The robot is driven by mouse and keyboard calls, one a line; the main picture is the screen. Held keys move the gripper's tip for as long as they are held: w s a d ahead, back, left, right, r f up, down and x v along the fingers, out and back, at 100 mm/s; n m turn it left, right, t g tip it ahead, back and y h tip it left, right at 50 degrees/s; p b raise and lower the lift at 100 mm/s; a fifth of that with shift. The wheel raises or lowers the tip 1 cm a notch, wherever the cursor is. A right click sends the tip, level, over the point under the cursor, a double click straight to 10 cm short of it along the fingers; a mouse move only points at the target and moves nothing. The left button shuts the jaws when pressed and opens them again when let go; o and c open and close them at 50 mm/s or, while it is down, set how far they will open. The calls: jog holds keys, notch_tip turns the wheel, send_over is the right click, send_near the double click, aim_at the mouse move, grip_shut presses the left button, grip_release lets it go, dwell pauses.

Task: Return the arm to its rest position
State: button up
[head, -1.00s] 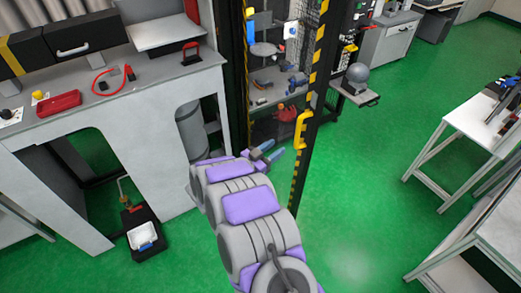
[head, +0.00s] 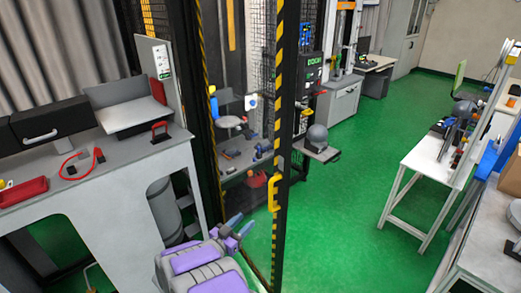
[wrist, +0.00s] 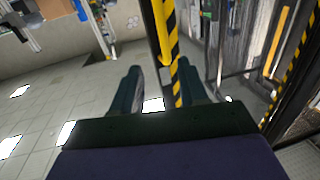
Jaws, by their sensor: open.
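My gripper (head: 239,226) shows at the bottom middle of the head view, at the end of my grey and purple arm. Its two blue-grey fingers are apart with nothing between them. In the wrist view the open fingers (wrist: 157,88) point toward a yellow-and-black striped post (wrist: 166,50), which stands beyond them. In the head view my gripper is just left of that striped post (head: 279,130) and its yellow handle (head: 273,193). I cannot tell the exact gap between them. The lower part of my arm is cut off by the frame.
A grey bench (head: 110,165) with a red tray (head: 22,191) stands at left. Behind the post is a caged tower with a shelf (head: 245,178) of small items. A small shelf with a grey sphere (head: 317,137) juts out right of it. Green floor (head: 340,220) is clear toward the white table (head: 432,165).

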jog(key=w+a+r+n+g+y, duration=0.1)
jog(key=w+a+r+y, duration=0.2)
jog(key=w+a+y, duration=0.3)
jog(key=s+r+n+g+y+b, duration=0.2)
jog(key=s+r+n+g+y, duration=0.3)
jog(key=s+r+y, duration=0.45)
jog(key=s+d+g+h, duration=0.2)
jog(key=s+d+g, duration=0.1)
jog(key=s+d, duration=0.7)
jog(key=s+d+g+h, duration=0.2)
jog(key=s+d+g, duration=0.2)
jog(key=s+d, duration=0.6)
jog(key=s+d+g+h+b, duration=0.1)
jog(key=s+d+g, duration=0.3)
jog(key=s+d, duration=0.7)
jog(key=shift+s+f+n+h, duration=0.3)
jog(key=shift+s+f+h, duration=0.15)
jog(key=shift+s, duration=4.05)
